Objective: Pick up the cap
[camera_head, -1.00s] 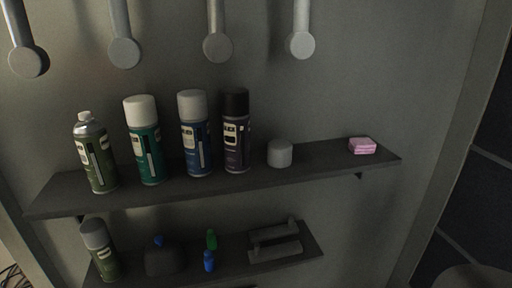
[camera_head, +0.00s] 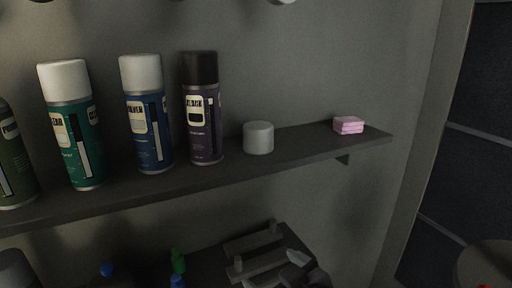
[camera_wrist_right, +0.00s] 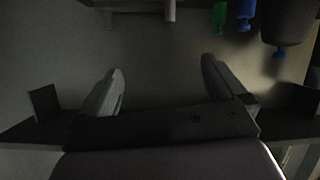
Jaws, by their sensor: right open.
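The cap (camera_head: 258,138) is a small pale grey cylinder. It stands on the upper dark shelf, between the purple-black spray can and the pink block. Nothing touches it. My right gripper (camera_head: 294,262) is low in the head view, below the upper shelf and under the cap, in front of the lower shelf. In the right wrist view its two fingers (camera_wrist_right: 160,76) are spread apart with nothing between them. The cap does not show in the wrist view. My left gripper is not in view.
The upper shelf (camera_head: 225,180) also holds a purple-black can (camera_head: 203,125), a blue can (camera_head: 148,130), a teal can (camera_head: 75,140) and a pink block (camera_head: 348,125).

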